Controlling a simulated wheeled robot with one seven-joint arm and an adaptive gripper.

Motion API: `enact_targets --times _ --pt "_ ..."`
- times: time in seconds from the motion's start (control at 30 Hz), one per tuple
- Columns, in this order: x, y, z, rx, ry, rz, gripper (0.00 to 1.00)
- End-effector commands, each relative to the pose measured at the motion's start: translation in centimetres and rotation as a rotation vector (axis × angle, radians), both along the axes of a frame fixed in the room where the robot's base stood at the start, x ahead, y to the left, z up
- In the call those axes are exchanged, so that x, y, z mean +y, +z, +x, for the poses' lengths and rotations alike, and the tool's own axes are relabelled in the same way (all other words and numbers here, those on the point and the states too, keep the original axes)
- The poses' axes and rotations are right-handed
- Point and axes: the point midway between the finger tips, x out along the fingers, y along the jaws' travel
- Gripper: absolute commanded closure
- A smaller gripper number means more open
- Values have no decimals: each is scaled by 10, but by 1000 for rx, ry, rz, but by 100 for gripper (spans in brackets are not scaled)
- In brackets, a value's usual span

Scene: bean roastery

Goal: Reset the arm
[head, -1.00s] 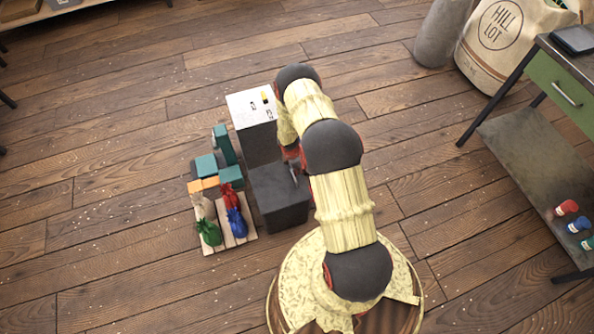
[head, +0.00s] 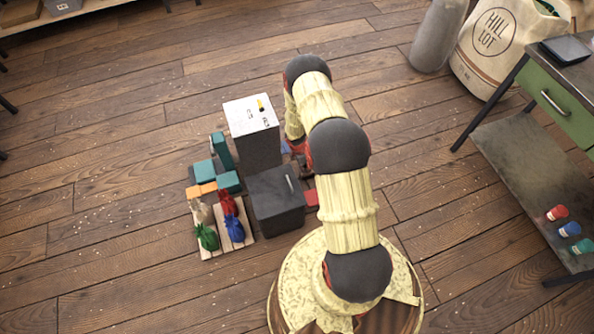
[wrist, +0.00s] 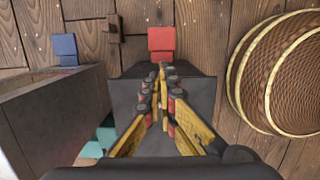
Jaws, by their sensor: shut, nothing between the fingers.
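My arm rises from its round base in the head view and bends over to the far side, beside two dark blocks. My gripper (wrist: 161,95) shows in the wrist view, with its yellow and grey fingers closed together and nothing between them. It points over the top of a dark grey block (wrist: 195,88). In the head view the gripper is mostly hidden behind the arm, near the right side of the low dark block (head: 276,205).
A taller white-topped block (head: 250,113) stands behind the low one. A pallet (head: 212,252) with several small sacks is to the left. Open floor lies left.

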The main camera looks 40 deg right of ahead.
Motion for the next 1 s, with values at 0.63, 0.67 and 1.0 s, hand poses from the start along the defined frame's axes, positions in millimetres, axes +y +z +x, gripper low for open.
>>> enact_targets --times 0.63,0.67,1.0 --pt "-36 25 -11 -2 -5 0 100" --pt "-36 25 -11 -3 -11 -1 100" --pt "-14 24 -76 118 -398 -9 100"
